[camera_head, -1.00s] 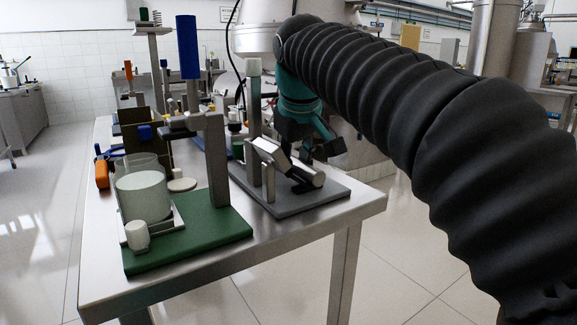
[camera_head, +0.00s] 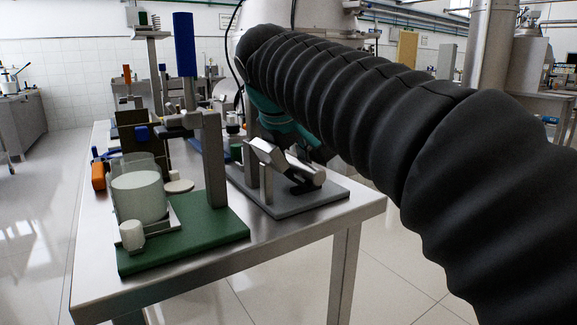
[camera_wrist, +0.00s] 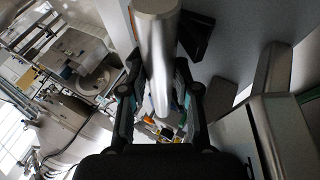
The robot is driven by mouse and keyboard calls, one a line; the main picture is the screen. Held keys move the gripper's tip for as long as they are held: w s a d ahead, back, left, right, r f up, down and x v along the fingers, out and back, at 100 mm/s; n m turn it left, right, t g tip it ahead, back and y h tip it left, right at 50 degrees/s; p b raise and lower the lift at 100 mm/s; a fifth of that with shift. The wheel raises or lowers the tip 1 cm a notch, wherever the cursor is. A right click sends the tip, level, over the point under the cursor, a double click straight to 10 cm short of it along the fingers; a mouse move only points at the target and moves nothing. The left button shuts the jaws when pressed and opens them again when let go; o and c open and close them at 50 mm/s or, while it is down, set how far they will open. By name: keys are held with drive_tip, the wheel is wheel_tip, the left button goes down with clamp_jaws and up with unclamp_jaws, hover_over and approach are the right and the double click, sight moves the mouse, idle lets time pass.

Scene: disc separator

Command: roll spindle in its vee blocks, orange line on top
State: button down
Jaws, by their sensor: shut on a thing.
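The spindle is a pale metal cylinder (camera_head: 308,172) lying low over a grey base plate (camera_head: 318,203) on the table. In the wrist view the spindle (camera_wrist: 157,50) runs lengthwise between my fingers. My gripper (camera_wrist: 158,112) is shut on it. In the head view my gripper is mostly hidden behind my black-sleeved arm and the fixture. No orange line shows on the visible side of the spindle.
A green base (camera_head: 205,238) with a tall blue-topped stand (camera_head: 185,45) and a clear jar (camera_head: 138,197) is further left. The table's front right corner is bare.

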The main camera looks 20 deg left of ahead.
drive_tip(key=shift+s+a+f, duration=0.1)
drive_tip(key=shift+a+f, duration=0.1)
drive_tip(key=shift+f, duration=0.3)
drive_tip(key=c, duration=0.8)
unclamp_jaws()
drive_tip(key=shift+o, duration=0.2)
drive_tip(key=shift+f, duration=0.2)
drive_tip(key=shift+d+r+g+p, duration=0.1)
drive_tip(key=shift+r+g+p, duration=0.35)
drive_tip(key=shift+p, duration=0.5)
drive_tip(key=shift+g+y+p, duration=0.65)
drive_tip(key=shift+y+p, duration=0.05)
drive_tip(key=shift+p, duration=0.4)
drive_tip(key=shift+m+g+y+p, duration=0.3)
drive_tip(key=shift+g+y+p, duration=0.05)
drive_tip(key=shift+g+y, duration=0.05)
drive_tip(key=shift+w+d+f, duration=0.1)
drive_tip(key=shift+w, duration=0.1)
